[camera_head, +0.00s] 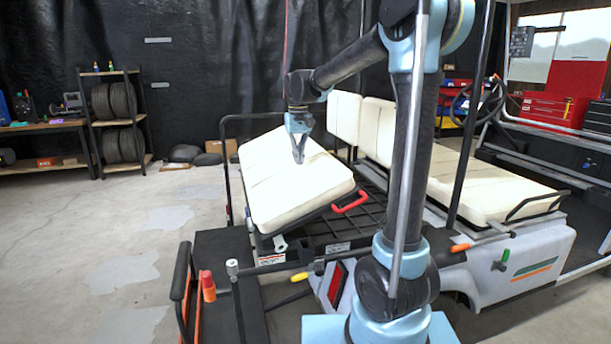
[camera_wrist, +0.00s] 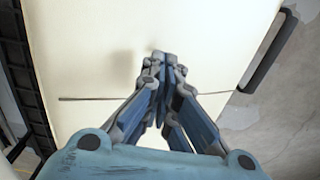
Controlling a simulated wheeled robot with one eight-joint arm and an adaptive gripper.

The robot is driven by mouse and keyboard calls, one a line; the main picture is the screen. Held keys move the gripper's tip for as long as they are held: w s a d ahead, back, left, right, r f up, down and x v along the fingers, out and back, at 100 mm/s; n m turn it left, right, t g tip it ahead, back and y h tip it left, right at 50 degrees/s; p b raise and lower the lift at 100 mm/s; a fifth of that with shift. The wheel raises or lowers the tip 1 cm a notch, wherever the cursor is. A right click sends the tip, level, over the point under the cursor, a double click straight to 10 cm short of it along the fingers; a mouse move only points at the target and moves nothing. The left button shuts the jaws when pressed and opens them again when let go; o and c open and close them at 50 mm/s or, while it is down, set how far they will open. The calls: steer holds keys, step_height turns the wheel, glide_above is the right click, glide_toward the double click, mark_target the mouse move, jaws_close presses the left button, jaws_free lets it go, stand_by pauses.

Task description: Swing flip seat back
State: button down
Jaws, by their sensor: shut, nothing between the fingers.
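The flip seat (camera_head: 290,180) is a cream cushion at the rear of the cart, tilted up on its frame. A red handle (camera_head: 350,202) sticks out at its front right edge. My gripper (camera_head: 299,158) is shut and empty, pointing down over the cushion's upper surface. In the wrist view the cushion (camera_wrist: 90,60) fills most of the picture, with my shut gripper (camera_wrist: 162,65) over it. I cannot tell whether the fingertips touch it. A seat back (camera_head: 344,115) stands upright behind the cushion.
A black grab rail (camera_head: 228,150) rises left of the flip seat. The main bench (camera_head: 470,182) and a roof post (camera_head: 472,115) lie to the right. Red and yellow levers stand at the front left. Open concrete floor (camera_head: 110,230) lies on the left, with tire shelves (camera_head: 118,120) beyond.

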steer(key=shift+f, duration=0.1)
steer(key=shift+f, duration=5.25)
steer(key=shift+r, duration=4.05)
steer(key=shift+s, duration=0.1)
